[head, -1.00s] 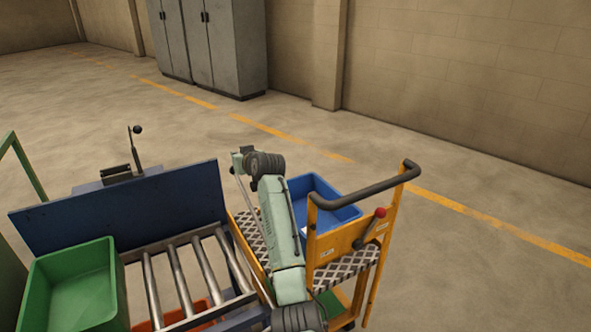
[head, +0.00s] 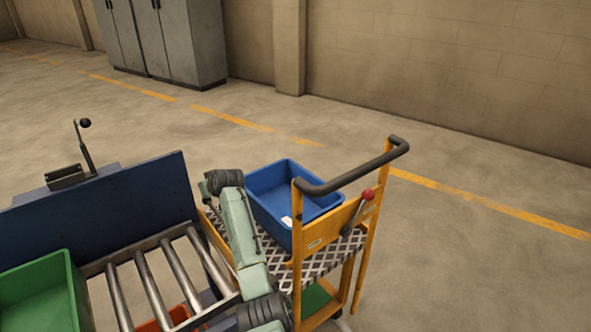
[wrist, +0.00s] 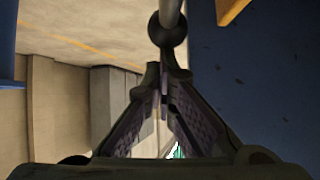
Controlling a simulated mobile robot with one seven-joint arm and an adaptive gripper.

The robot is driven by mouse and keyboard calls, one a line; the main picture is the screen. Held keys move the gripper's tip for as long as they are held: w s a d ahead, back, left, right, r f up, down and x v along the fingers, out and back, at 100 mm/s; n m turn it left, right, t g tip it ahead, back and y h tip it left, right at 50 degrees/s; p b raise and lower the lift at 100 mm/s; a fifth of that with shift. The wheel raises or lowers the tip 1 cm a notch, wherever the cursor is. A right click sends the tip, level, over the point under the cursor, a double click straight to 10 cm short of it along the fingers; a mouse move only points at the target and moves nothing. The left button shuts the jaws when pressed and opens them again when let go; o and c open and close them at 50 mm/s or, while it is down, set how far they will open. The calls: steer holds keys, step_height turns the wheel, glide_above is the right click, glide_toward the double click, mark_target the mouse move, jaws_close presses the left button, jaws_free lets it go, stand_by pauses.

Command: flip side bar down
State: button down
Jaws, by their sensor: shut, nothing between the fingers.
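A grey rod (wrist: 171,8) with a dark ball (wrist: 168,30) on its end shows at the top of the wrist view; I take it for the side bar. My gripper (wrist: 162,80) is shut and empty, its fingertips just short of the ball in the picture. I cannot tell whether they touch it. In the head view my arm reaches up between the roller conveyor (head: 158,285) and the orange trolley (head: 300,240). The fingers cannot be made out there.
A blue panel (head: 100,205) stands behind the rollers, with a black-knobbed lever (head: 85,145) beyond it. A green bin (head: 45,295) is at left. The trolley carries a blue bin (head: 285,190) and has a red-knobbed lever (head: 367,195). Open floor lies behind and right.

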steer(key=shift+s+f, duration=0.15)
steer(key=shift+f, duration=0.65)
steer(key=shift+r, duration=0.1)
steer(key=r+p, duration=0.1)
steer(key=r, duration=0.1)
steer(key=r+p, duration=0.1)
steer(key=r, duration=0.1)
steer(key=w+r+p, duration=0.1)
steer(key=r, duration=0.1)
steer(key=shift+a+p, duration=0.15)
steer(key=shift+p, duration=0.15)
steer(key=s+d+r+b, duration=0.2)
steer(key=s+d+r, duration=0.1)
steer(key=r, duration=0.4)
steer(key=shift+s+d+r+b, duration=0.15)
steer(key=shift+s+r+b, duration=0.15)
steer(key=shift+s, duration=0.4)
